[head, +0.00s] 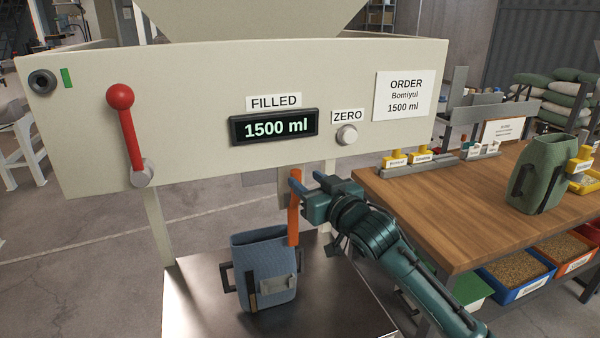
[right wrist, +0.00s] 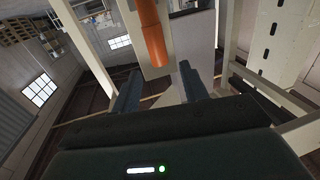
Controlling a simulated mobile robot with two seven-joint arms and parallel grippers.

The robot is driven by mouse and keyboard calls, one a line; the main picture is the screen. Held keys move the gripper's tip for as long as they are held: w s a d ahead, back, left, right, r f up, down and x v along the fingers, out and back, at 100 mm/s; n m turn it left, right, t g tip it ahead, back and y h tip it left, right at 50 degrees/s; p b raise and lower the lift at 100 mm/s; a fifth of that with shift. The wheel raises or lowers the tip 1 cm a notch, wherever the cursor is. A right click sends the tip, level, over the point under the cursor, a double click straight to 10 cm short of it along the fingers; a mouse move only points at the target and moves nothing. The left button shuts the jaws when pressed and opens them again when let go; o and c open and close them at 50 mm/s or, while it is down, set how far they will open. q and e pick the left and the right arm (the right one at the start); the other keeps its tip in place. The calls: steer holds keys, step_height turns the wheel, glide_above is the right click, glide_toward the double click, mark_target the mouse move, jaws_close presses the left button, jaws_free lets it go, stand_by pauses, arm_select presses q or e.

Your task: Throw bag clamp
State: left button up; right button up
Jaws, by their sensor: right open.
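The orange bag clamp lever (head: 294,208) hangs down under the filling machine, just above and behind the blue bag (head: 262,268). The bag stands on the metal platform with its top near the spout. My right gripper (head: 303,183) is open beside the lever, reaching in from the right. In the right wrist view the lever (right wrist: 153,38) shows ahead of and between the open fingers (right wrist: 158,72). I cannot tell whether a finger touches it. My left gripper is not in view.
The machine front (head: 210,150) overhangs the work area, with a red-knobbed lever (head: 126,120), a display (head: 275,126) reading 1500 ml and a ZERO knob (head: 347,134). A wooden table (head: 450,200) with a green bag (head: 540,175) stands at right.

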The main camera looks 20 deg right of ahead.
mark_target(299, 174)
steer(key=shift+x, duration=1.95)
steer(key=shift+c, duration=0.2)
jaws_close()
